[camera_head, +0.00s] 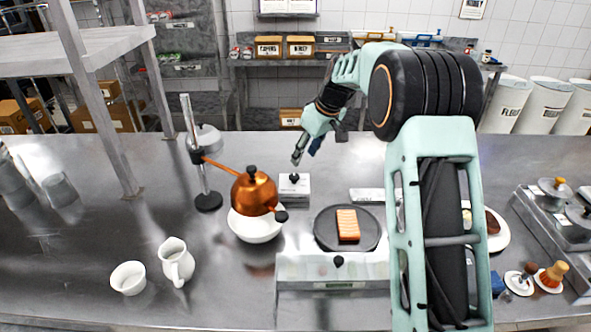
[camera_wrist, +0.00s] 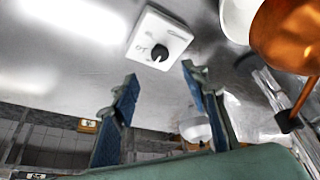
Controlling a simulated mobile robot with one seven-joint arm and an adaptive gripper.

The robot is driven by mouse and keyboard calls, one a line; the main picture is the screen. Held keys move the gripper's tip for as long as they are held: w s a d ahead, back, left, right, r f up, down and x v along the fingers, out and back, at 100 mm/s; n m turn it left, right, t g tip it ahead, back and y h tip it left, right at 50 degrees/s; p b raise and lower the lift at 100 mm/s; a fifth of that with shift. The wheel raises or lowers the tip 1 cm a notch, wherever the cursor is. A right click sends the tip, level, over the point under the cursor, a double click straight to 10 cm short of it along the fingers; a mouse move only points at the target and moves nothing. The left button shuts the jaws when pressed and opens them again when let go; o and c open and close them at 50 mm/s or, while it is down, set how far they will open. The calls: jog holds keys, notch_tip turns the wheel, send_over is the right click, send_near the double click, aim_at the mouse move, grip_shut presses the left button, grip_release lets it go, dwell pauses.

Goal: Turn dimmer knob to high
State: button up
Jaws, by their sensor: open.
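The dimmer is a small white box (camera_head: 294,187) with a black knob (camera_head: 294,177) on the steel counter, right of the copper lamp. In the wrist view the black knob (camera_wrist: 160,53) sits on the white face (camera_wrist: 146,32) of the box, with small markings too blurred to read. My gripper (camera_head: 299,156) is above and just behind the box in the head view. In the wrist view its two blue fingers (camera_wrist: 159,74) are spread apart with nothing between them. The knob lies beyond the fingertips, and no contact shows.
A copper lamp (camera_head: 254,192) on a stand hangs over a white bowl (camera_head: 255,228) close to the left. A dark round plate (camera_head: 328,235) with an orange striped block (camera_head: 347,225) lies in front right. A white jug (camera_head: 176,262) and cup (camera_head: 128,278) stand front left.

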aim_at(294, 176)
jog(key=p+x, duration=0.1)
jog(key=x, duration=0.8)
jog(key=shift+w+a+f, duration=0.1)
jog(key=shift+a+f, duration=0.05)
jog(key=shift+f, duration=0.2)
grip_shut()
